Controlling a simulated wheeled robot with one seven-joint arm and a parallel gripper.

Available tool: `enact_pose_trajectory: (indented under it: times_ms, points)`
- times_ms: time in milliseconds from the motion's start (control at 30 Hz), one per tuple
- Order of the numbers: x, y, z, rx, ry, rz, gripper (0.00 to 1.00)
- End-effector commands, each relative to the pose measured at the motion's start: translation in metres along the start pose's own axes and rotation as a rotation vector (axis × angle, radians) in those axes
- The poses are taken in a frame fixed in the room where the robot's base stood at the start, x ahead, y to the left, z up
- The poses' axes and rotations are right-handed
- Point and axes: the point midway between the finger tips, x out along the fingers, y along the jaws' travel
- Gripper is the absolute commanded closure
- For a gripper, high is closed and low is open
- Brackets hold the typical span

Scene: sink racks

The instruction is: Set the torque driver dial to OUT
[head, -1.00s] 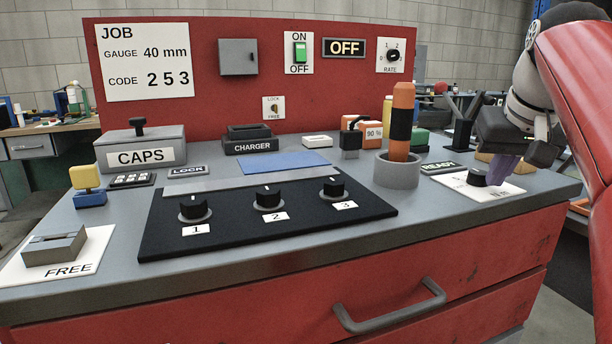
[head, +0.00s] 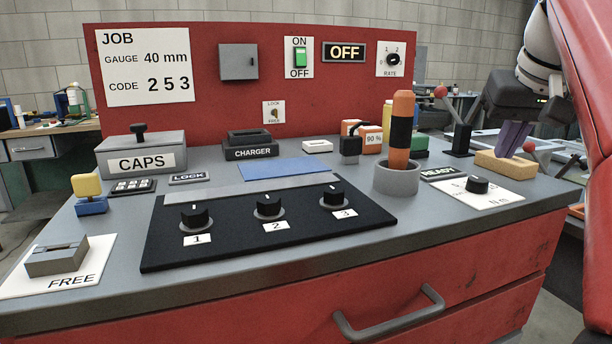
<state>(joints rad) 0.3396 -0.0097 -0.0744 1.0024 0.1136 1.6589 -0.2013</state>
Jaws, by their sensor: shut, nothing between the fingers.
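The dial is a black knob (head: 477,184) on a white plate (head: 500,200) marked "Nm", at the right end of the bench. The plate's other markings are too small to read, and I cannot tell where the knob points. My gripper (head: 514,136), with purple fingers, is shut and empty. It is behind and above the knob, apart from it, in front of or over a tan block (head: 511,166). An orange and black handle (head: 401,125) stands upright in a grey cup (head: 397,180), left of the dial.
A "READY" sign (head: 442,173) lies between cup and dial plate. A lever with a red ball (head: 440,91) stands behind. A black panel (head: 262,238) with three knobs fills the middle. A red back panel (head: 200,125) shows an "OFF" display (head: 344,51).

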Motion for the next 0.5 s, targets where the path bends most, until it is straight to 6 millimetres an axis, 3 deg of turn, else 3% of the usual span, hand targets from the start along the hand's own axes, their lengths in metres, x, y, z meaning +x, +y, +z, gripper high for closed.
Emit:
enact_pose_trajectory:
  times_ms: [300,500]
  points:
    - [-0.0001,0.0003,-0.0003,-0.011,-0.004,-0.007,1.0]
    - [-0.0019,-0.0018,-0.0036,-0.201,-0.021,-0.116,1.0]
